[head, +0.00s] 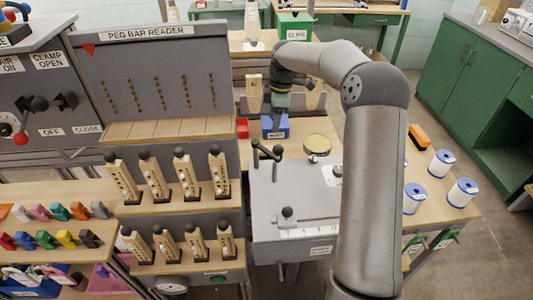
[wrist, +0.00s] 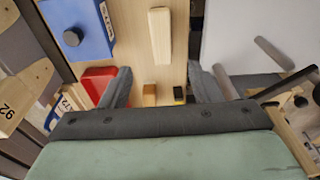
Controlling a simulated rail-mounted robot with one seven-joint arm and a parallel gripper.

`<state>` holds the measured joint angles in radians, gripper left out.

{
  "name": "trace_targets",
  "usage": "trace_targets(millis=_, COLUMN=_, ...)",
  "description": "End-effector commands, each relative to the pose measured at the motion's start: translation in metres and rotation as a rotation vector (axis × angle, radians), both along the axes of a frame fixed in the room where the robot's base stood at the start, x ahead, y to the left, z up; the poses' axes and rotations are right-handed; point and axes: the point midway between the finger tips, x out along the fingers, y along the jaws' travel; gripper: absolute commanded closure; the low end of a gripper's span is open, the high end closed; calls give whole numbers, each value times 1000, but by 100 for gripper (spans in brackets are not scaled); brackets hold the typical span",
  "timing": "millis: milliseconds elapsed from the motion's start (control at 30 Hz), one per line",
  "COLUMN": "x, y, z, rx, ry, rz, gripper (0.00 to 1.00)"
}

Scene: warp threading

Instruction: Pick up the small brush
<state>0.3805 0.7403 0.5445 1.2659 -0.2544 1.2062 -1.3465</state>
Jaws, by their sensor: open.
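My gripper (head: 276,118) hangs over the bench near the blue box. In the wrist view its two dark fingers stand wide apart with nothing between their tips (wrist: 162,88). Beyond the fingers lie a pale wooden bar (wrist: 160,36), a small tan block (wrist: 150,95) and a small dark piece with a yellowish edge (wrist: 179,94). I cannot tell for sure whether one of these is the small brush. In the head view an orange block with a dark underside (head: 418,137), brush-like, lies on the right part of the bench, well apart from my gripper.
A blue box (head: 275,127) with a dark knob (wrist: 72,37) and a red box (wrist: 98,82) are close by. A grey machine with levers (head: 290,215) stands in front. White-and-blue spools (head: 441,163) stand at right. Wooden peg bars (head: 183,172) stand at left.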

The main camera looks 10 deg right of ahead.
Motion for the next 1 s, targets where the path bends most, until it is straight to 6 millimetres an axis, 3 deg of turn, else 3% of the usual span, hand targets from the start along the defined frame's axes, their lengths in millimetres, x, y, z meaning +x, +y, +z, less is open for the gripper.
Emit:
trace_targets(millis=100, x=-1, y=4, z=-28, rx=1, ry=4, rz=0, gripper=44)
trace_targets(millis=300, x=0, y=9, z=-66, rx=1, ry=4, rz=-1, gripper=44)
trace_targets(millis=567, x=0, y=11, z=-85, rx=0, ry=1, rz=0, gripper=44)
trace_targets(millis=800, x=-1, y=16, z=-120, rx=1, ry=3, rz=-1, gripper=44)
trace_targets(millis=1000, x=0, y=17, z=-133, rx=1, ry=0, rz=-1, gripper=44)
